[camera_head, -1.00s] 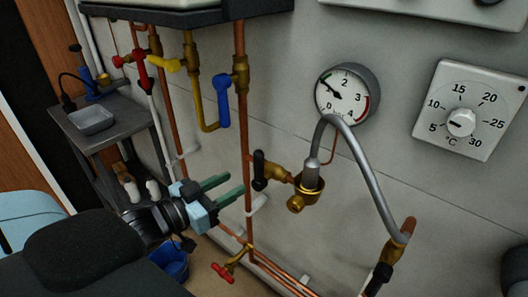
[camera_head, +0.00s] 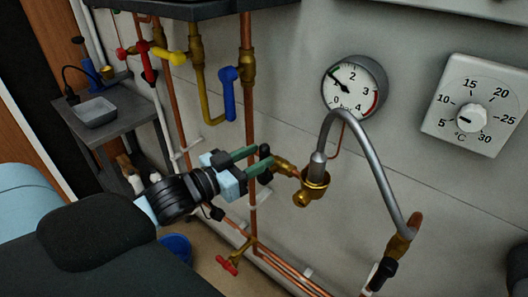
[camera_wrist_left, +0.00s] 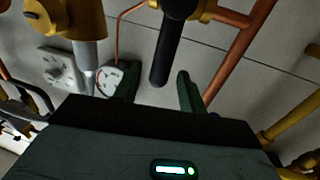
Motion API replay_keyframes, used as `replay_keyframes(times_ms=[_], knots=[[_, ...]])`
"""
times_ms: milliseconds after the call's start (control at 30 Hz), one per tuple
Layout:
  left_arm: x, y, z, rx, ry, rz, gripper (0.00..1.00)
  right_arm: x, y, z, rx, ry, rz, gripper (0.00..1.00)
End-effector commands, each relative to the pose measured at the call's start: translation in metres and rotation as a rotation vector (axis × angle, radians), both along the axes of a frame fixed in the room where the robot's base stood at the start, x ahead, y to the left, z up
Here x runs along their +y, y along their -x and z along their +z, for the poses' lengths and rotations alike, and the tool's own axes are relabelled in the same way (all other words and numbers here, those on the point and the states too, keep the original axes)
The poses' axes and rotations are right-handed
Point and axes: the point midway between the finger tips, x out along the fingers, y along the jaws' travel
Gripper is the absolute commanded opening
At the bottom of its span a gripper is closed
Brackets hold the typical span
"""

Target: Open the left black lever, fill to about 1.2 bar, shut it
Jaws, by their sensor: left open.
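The left black lever (camera_head: 264,151) sits on a brass valve (camera_head: 285,165) at the hose's left end; my fingers hide most of it. In the left wrist view the lever (camera_wrist_left: 166,52) hangs with its free end between my open fingers, with no clear grip on it. My left gripper (camera_head: 266,158) is open at the lever; it also shows in the left wrist view (camera_wrist_left: 156,88). The pressure gauge (camera_head: 354,88) has its needle to the upper left, between 0 and 2; the exact reading is too small to tell. My right gripper is out of view.
A grey hose (camera_head: 369,155) arches from the brass cup to a lower fitting with another black lever (camera_head: 382,274). A blue lever (camera_head: 227,92), a yellow lever (camera_head: 168,54) and a red tap (camera_head: 228,264) are nearby. A thermostat dial (camera_head: 472,118) is on the wall.

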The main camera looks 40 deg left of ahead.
Motion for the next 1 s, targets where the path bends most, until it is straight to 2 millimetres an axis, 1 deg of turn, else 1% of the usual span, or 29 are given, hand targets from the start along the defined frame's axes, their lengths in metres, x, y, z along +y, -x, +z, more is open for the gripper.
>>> replay_keyframes(times_ms=[100,300,667,700,1000], knots=[[-0.003,-0.013,0.002,-0.003,0.000,0.001,0.41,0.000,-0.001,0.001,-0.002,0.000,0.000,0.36],[-0.007,-0.025,0.001,-0.001,-0.001,0.001,0.41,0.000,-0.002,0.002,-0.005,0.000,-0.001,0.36],[-0.008,-0.028,0.000,0.000,-0.001,0.000,0.41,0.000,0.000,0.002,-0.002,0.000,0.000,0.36],[-0.008,-0.028,0.000,0.000,-0.001,0.000,0.40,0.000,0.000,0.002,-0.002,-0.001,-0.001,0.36],[-0.008,-0.028,0.000,0.000,-0.001,0.000,0.01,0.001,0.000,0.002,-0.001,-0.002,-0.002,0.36]])
